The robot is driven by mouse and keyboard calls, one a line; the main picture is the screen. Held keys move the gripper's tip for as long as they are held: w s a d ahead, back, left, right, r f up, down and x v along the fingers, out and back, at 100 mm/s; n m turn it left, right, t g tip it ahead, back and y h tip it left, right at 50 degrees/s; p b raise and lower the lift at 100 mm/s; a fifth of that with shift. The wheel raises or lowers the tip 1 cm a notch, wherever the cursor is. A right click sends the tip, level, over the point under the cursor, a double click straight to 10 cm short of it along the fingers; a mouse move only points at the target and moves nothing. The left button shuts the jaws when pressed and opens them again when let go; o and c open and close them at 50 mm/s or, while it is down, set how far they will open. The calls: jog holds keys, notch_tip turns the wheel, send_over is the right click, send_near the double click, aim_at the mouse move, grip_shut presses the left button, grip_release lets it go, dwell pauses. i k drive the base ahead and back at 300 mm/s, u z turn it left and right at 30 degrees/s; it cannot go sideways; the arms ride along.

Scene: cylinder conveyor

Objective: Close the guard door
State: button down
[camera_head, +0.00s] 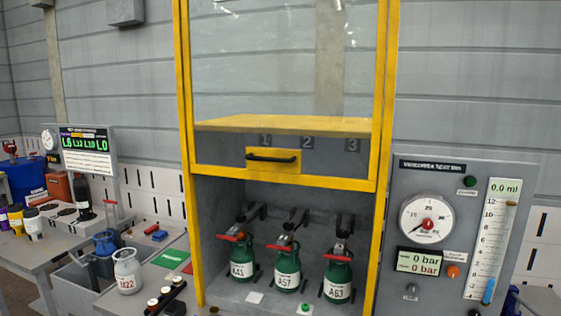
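The guard door (283,175) is a clear panel in a yellow frame, in the middle of the head view. It stands raised, with an open gap below its bottom rail. A black bar handle (271,158) sits on a yellow plate low on the door. Three green cylinders with red levers stand in the open bay below: A41 (241,270), A57 (287,284) and A63 (338,290). Numbers 1, 2 and 3 show behind the panel above them. My gripper is not in view.
Right of the bay stands a grey test panel (470,190) with a dial gauge. On the left are a white jar (127,278), a green mat (170,258), a dark rack (166,298) and a cluttered bench. A small green button (305,308) is at the bay's front.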

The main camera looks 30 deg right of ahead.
aim_at(283, 166)
jog(key=u, duration=0.5)
jog(key=k, duration=1.4)
jog(key=z, duration=0.35)
jog(key=i, duration=1)
jog(key=z, duration=0.05)
